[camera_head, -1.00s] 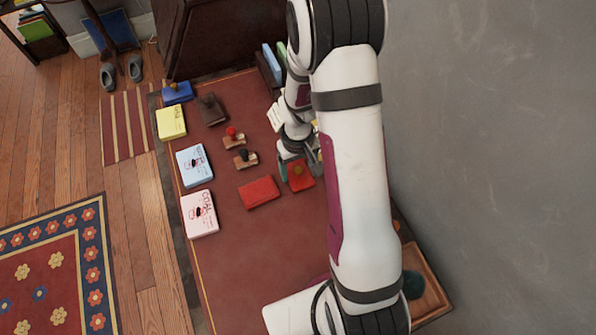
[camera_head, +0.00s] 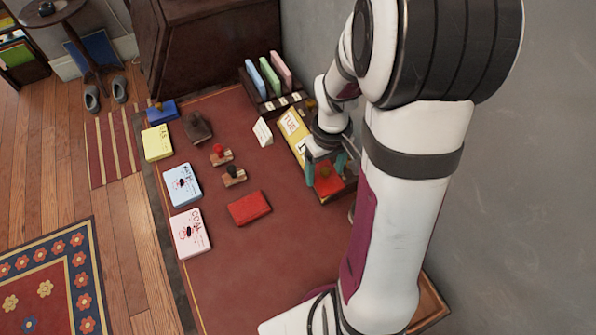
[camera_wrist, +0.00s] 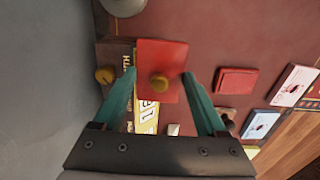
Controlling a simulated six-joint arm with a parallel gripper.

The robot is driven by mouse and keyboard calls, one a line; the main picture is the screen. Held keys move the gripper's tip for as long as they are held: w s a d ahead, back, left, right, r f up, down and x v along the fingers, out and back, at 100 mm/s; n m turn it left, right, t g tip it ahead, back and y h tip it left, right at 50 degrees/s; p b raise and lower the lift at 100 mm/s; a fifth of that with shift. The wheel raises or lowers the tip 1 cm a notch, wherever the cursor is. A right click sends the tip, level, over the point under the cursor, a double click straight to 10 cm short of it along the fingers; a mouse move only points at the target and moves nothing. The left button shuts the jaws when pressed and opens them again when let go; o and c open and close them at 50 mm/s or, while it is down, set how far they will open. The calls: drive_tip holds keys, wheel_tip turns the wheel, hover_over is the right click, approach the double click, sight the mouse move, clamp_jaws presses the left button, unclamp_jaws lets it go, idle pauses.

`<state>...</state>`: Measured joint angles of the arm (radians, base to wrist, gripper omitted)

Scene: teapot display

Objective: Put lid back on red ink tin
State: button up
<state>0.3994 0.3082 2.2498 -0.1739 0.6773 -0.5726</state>
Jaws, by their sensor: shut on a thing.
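A red lid (camera_head: 322,186) with a brass-coloured knob is held between the teal fingers of my gripper (camera_head: 325,171), to the right of the mat's middle. In the wrist view the lid (camera_wrist: 165,58) sits between the fingertips of my gripper (camera_wrist: 159,77), with its knob facing the camera. The red ink tin (camera_head: 249,208) rests on the dark red mat, left of and nearer than the lid. It also shows in the wrist view (camera_wrist: 236,82), to the right of the lid and apart from it. The lid's underside is hidden.
Two small stamps (camera_head: 233,175) (camera_head: 220,154) stand behind the tin. Light blue (camera_head: 181,186), pink (camera_head: 190,236) and yellow (camera_head: 157,143) boxes line the left edge. A book rack (camera_head: 270,97) and white card (camera_head: 263,132) are behind. A grey wall (camera_head: 540,200) bounds the right.

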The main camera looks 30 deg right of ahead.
drive_tip(key=shift+s+d+r, duration=0.75)
drive_tip(key=shift+d, duration=0.25)
drive_tip(key=shift+w+a+r+m, duration=0.1)
drive_tip(key=shift+a+m, duration=0.15)
drive_tip(key=shift+m, duration=0.15)
drive_tip(key=w+a+f+m, duration=0.1)
drive_tip(key=w+a+m, duration=0.4)
drive_tip(key=a+m, duration=0.45)
drive_tip(key=m, duration=0.7)
approach(248, 207)
drive_tip(key=shift+f, duration=3.1)
drive_tip(key=shift+f, duration=0.15)
